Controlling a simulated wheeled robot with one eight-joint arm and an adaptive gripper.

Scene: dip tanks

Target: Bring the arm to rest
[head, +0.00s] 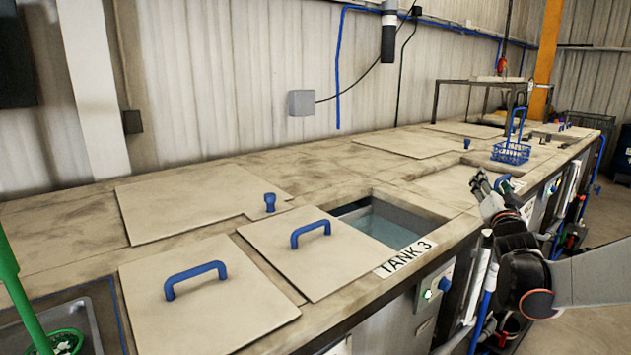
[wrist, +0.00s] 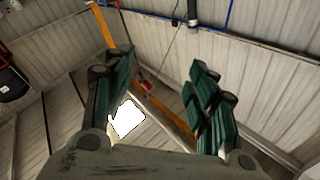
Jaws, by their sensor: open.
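My gripper (head: 483,184) is raised at the right, in front of the bench edge and to the right of the TANK 3 label. In the wrist view my gripper (wrist: 160,95) points up toward the wall and ceiling. Its two green-padded fingers stand wide apart with nothing between them. My arm comes in from the right edge of the head view and bends upward at the wrist. The gripper appears clear of the bench, though its exact gap from the bench edge cannot be told.
The bench (head: 330,165) holds tank 3 (head: 385,222), partly open, and lids with blue handles (head: 196,278). A blue basket (head: 511,152) stands beyond my gripper. A green handled item (head: 12,275) is at the far left.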

